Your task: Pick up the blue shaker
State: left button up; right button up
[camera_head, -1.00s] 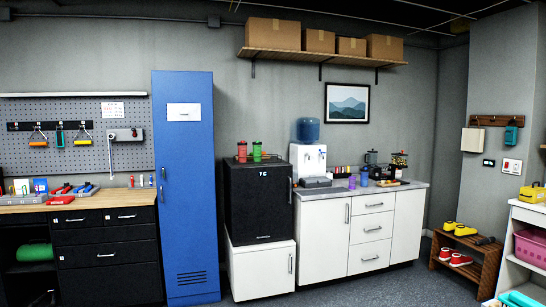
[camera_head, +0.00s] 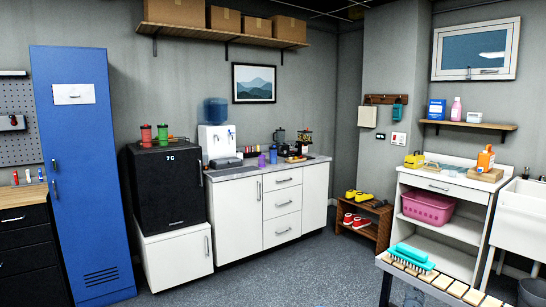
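A small blue cup-like item (camera_head: 273,154), which looks like the blue shaker, stands upright on the counter (camera_head: 232,171) of the white cabinet. A shorter purple item (camera_head: 262,160) stands just left of it. Both are small and far off, so their details are unclear. A red shaker (camera_head: 146,135) and a green shaker (camera_head: 163,133) stand on the black mini fridge (camera_head: 165,190) to the left. Neither of my grippers is in view.
A water dispenser (camera_head: 216,142) stands on the counter's left part; a coffee maker (camera_head: 279,139) is behind the blue item. A slatted bench (camera_head: 440,283) with a turquoise brush (camera_head: 411,255) is near at lower right. Floor (camera_head: 255,275) before the cabinet is clear.

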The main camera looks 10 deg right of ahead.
aim_at(273, 152)
jog(key=i+j+u, duration=0.2)
jog(key=i+j, duration=0.2)
jog(key=i+j+u, duration=0.2)
jog(key=i+j, duration=0.15)
jog(key=i, duration=0.15)
jog(key=i+j+u, duration=0.2)
jog(key=i, duration=0.3)
jog(key=i+j+u, duration=0.2)
jog(key=i, duration=0.3)
jog(key=i+z, duration=0.35)
jog(key=i, duration=0.2)
jog(key=i+j+z, duration=0.15)
jog(key=i+z, duration=0.2)
jog(key=i, duration=0.25)
jog(key=i+j+z, duration=0.3)
jog(key=i, duration=0.2)
jog(key=i+l+z, duration=0.15)
jog(key=i+z, duration=1.1)
jog(key=i+l+u, duration=0.1)
jog(key=i, duration=0.25)
jog(key=i+l+u, duration=0.15)
jog(key=i, duration=0.25)
